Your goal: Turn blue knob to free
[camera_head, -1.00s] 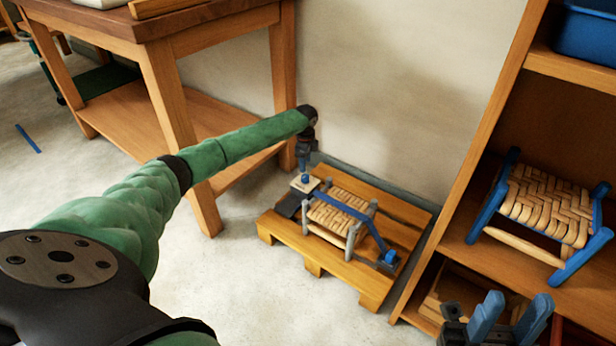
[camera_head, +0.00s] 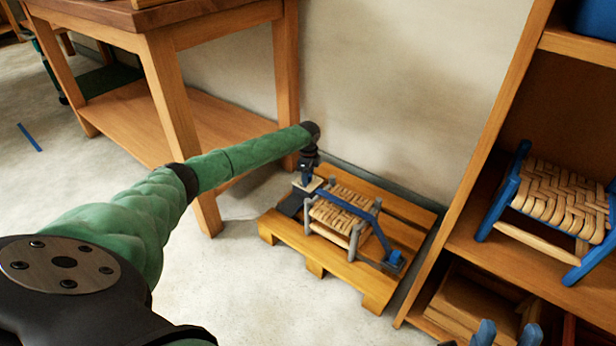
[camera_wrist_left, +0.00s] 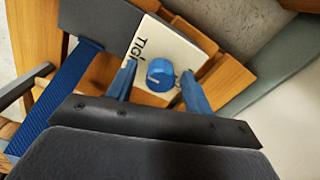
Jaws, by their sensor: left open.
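The blue knob (camera_wrist_left: 160,74) is on a pale plate (camera_wrist_left: 172,38) with dark lettering, partly covered, that starts "TIG". A thin white mark shows on the knob's left side. My left gripper (camera_wrist_left: 160,88) is open, with one blue finger on each side of the knob. A gap shows by the right finger; I cannot tell whether the left one touches. In the head view my left gripper (camera_head: 306,178) points down over the plate and hides the knob. My right gripper (camera_head: 507,334) is open and empty at the bottom edge, partly cut off.
A small woven stool (camera_head: 337,216) is held on a wooden pallet (camera_head: 290,235) by a blue strap (camera_head: 345,203). A workbench (camera_head: 160,85) stands at the left. A shelf (camera_head: 465,240) with a blue-framed woven stool (camera_head: 555,200) stands at the right. A wall is behind the pallet.

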